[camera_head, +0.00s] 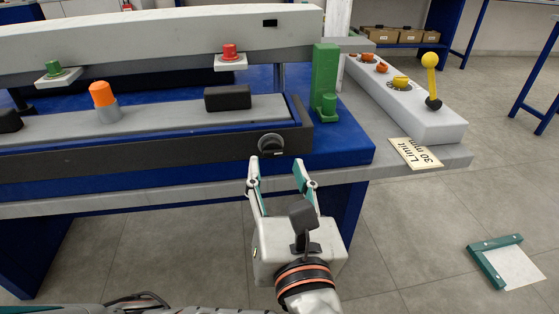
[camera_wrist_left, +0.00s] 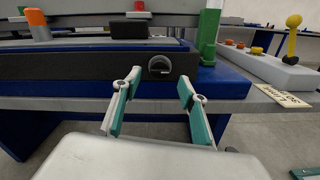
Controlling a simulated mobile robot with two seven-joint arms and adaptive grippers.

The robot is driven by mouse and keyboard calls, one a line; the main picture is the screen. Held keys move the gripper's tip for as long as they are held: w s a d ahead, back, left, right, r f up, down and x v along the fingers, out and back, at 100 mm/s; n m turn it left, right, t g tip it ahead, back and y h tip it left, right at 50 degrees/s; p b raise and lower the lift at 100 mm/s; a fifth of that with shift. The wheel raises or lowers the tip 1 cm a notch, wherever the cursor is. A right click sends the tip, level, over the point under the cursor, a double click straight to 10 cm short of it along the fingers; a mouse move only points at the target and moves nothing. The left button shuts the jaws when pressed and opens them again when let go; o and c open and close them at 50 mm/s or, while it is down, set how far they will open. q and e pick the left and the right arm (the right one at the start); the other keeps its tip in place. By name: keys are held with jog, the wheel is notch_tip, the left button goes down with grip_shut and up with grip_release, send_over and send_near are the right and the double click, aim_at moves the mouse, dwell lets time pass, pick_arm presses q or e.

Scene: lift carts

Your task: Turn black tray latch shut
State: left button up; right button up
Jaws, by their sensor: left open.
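The black tray (camera_head: 190,152) lies along the blue bed of the bench, its dark front wall facing me. Its latch (camera_head: 271,145), a round dark knob with a grey rim, sits near the right end of that wall. The latch also shows in the left wrist view (camera_wrist_left: 159,67), with a lighter bar across its face. My left gripper (camera_head: 277,161) is open and empty, just in front of and below the latch; its fingers (camera_wrist_left: 155,85) are spread to either side of it, apart from it.
A green post (camera_head: 325,80) stands right of the tray. A white control box (camera_head: 405,95) carries a yellow-knobbed lever (camera_head: 431,75) and several buttons. A green-edged frame (camera_head: 495,260) lies on the floor at right.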

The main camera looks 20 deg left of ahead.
aim_at(273, 154)
pick_arm(q)
jog(key=shift+b+x, duration=0.35)
jog(key=shift+x, duration=1.5)
jog(key=c, duration=1.1)
